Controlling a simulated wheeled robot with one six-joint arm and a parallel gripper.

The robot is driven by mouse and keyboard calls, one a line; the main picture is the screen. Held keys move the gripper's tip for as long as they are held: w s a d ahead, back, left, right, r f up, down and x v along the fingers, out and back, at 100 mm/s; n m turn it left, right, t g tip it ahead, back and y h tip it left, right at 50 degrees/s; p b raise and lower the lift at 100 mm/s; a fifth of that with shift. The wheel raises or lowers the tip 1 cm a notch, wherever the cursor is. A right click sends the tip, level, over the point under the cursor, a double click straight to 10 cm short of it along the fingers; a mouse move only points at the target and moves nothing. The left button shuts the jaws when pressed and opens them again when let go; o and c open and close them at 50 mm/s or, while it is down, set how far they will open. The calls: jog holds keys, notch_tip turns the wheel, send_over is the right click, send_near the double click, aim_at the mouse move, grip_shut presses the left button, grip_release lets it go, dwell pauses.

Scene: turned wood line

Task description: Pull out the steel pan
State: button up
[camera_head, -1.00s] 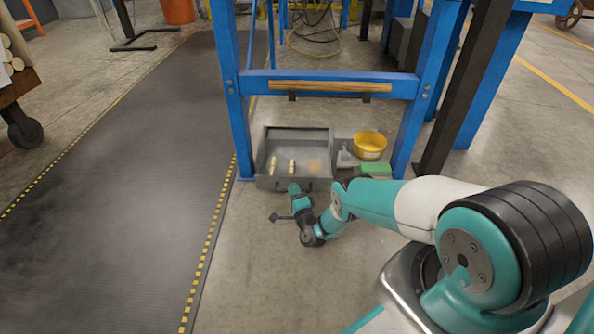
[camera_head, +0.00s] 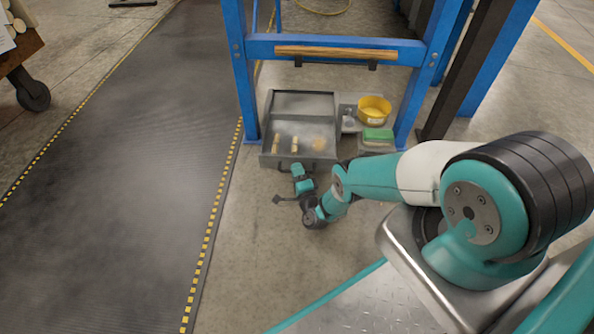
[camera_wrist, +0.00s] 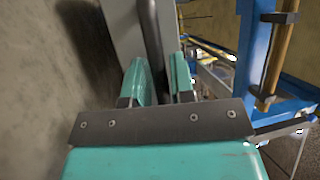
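The steel pan (camera_head: 327,150) is a shallow grey tray low under the blue frame. Two short pale wood pieces and a tan patch lie in it. It sits partly forward of a grey housing (camera_head: 304,103), whose floor shows behind the pan's back wall. My gripper (camera_head: 297,168) is at the pan's front. In the wrist view my gripper's teal fingers (camera_wrist: 162,82) stand either side of the pan's dark handle bar (camera_wrist: 153,40) and appear closed on it. The pan's grey front (camera_wrist: 122,25) shows beyond. The finger contact is partly hidden.
A yellow bowl (camera_head: 374,108) and a green block (camera_head: 377,135) stand right of the pan. Blue legs (camera_head: 243,90) flank the opening, with a wooden rail (camera_head: 335,53) above. A black mat (camera_head: 110,190) lies left.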

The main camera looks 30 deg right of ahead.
jog(key=shift+o, duration=1.1)
jog(key=shift+s+a, duration=0.1)
jog(key=shift+s, duration=0.15)
jog(key=p+v, duration=0.5)
jog(key=v, duration=1.2)
jog(key=shift+w+p, duration=0.1)
jog(key=shift+p, duration=0.2)
